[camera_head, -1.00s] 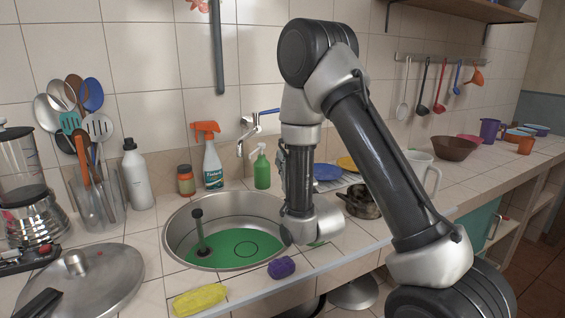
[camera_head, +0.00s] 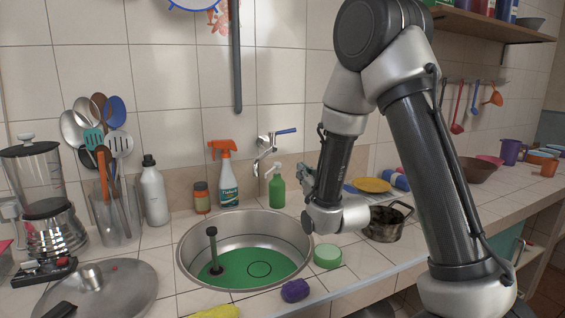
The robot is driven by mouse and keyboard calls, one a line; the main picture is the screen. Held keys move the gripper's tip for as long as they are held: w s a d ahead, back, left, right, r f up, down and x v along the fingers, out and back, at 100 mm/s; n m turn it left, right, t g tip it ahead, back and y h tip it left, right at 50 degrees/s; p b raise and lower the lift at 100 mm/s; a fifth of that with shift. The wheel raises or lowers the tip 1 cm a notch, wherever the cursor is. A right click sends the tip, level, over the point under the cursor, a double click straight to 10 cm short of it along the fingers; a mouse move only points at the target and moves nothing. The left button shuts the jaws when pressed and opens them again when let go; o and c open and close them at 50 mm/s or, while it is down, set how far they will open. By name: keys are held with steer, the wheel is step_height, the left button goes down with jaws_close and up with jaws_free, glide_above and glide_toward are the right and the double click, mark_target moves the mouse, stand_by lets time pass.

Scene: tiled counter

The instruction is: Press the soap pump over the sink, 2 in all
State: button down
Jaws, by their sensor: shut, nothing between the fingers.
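A green bottle (camera_head: 277,190) with a small spout on top stands upright behind the sink (camera_head: 190,246), near its back right rim. My gripper (camera_head: 304,174) is partly hidden behind my own wrist, to the right of the green bottle. Its fingers are small in the picture and look shut and empty. I cannot tell whether it touches the bottle. A dark upright rod (camera_head: 213,245) stands on the green surface (camera_head: 260,269) inside the round metal sink.
An orange-topped spray bottle (camera_head: 228,180), a jar (camera_head: 201,197) and a white bottle (camera_head: 154,194) stand behind the sink. A faucet (camera_head: 268,150) is on the wall. A pot (camera_head: 386,224), green round thing (camera_head: 328,256) and purple sponge (camera_head: 295,290) are on the right.

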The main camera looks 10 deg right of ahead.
steer(key=s+d+r+g+h, duration=0.1)
steer(key=s+d+g, duration=0.25)
steer(key=s, duration=0.35)
steer(key=s+d+r+m+g+h, duration=0.1)
steer(key=s+d+r+g, duration=0.2)
steer(key=s, duration=0.5)
steer(key=s+d+g, duration=0.3)
steer(key=s+g, duration=0.2)
steer(key=s, duration=0.2)
steer(key=w+a+f+t+y, duration=0.1)
steer(key=w+a+t, duration=0.2)
steer(key=w, duration=0.6)
steer(key=w+a+f+t, duration=0.1)
steer(key=w+a+t, duration=0.25)
steer(key=w, duration=0.55)
steer(key=w+a+f+n+t+y, duration=0.1)
steer(key=a+f+t+y, duration=0.1)
steer(key=a+t, duration=0.3)
steer(key=t, duration=0.2)
steer(key=shift+w+a+n+t, duration=0.3)
steer(key=shift+a, duration=0.1)
